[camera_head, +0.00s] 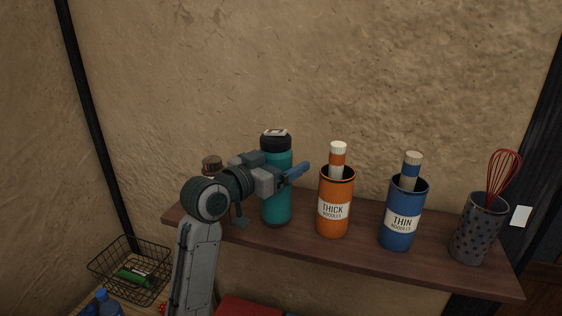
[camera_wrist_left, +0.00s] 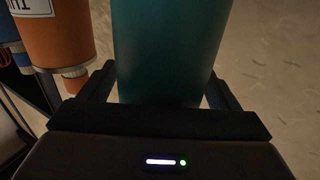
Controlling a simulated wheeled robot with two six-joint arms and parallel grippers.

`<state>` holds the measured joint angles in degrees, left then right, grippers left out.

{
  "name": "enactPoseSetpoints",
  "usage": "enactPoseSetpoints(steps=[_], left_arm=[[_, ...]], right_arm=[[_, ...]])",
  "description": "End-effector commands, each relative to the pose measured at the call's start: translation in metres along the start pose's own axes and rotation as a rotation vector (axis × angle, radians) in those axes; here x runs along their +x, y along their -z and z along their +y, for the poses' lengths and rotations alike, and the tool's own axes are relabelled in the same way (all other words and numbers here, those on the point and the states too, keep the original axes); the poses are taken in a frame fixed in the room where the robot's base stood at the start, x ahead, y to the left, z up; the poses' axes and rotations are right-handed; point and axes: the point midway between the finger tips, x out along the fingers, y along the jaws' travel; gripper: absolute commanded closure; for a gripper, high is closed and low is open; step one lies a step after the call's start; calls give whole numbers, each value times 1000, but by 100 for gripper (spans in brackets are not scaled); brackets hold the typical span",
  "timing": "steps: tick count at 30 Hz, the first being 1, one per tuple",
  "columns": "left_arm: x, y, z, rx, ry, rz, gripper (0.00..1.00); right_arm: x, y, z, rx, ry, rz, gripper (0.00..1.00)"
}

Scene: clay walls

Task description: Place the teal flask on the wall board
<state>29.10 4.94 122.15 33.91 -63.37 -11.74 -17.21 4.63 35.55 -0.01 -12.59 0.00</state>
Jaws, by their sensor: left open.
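The teal flask (camera_head: 277,196) with a black lid stands upright on the wall board (camera_head: 430,269), a dark wooden shelf, left of the orange holder. My left gripper (camera_head: 277,180) is at the flask, its fingers at about mid-height. In the left wrist view the flask (camera_wrist_left: 168,50) stands between the two open fingers, with a finger on each side of it. Part of the flask is hidden behind the gripper in the head view. My right gripper is not in view.
Right of the flask stand an orange "THICK" noodle holder (camera_head: 334,212), a blue "THIN" noodle holder (camera_head: 400,225) and a grey dotted pot (camera_head: 476,235) with a red whisk (camera_head: 499,175). A brown-capped jar (camera_head: 212,165) is behind my arm. A wire basket (camera_head: 128,270) sits lower left.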

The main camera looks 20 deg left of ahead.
Motion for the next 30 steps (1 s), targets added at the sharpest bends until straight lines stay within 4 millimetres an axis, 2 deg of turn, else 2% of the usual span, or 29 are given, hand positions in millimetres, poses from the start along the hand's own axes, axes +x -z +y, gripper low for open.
enactPoseSetpoints(steps=[4, 7, 21, 30], left_arm=[[0, 4, 0, 1, 0, 1, 16], [-9, 1, -1, 4, 2, 0, 16], [-86, 0, -1, 8, 2, -2, 16], [-114, 2, -1, 4, 1, 0, 16]], right_arm=[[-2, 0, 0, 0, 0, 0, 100], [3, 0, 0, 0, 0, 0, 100], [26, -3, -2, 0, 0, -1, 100], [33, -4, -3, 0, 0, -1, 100]])
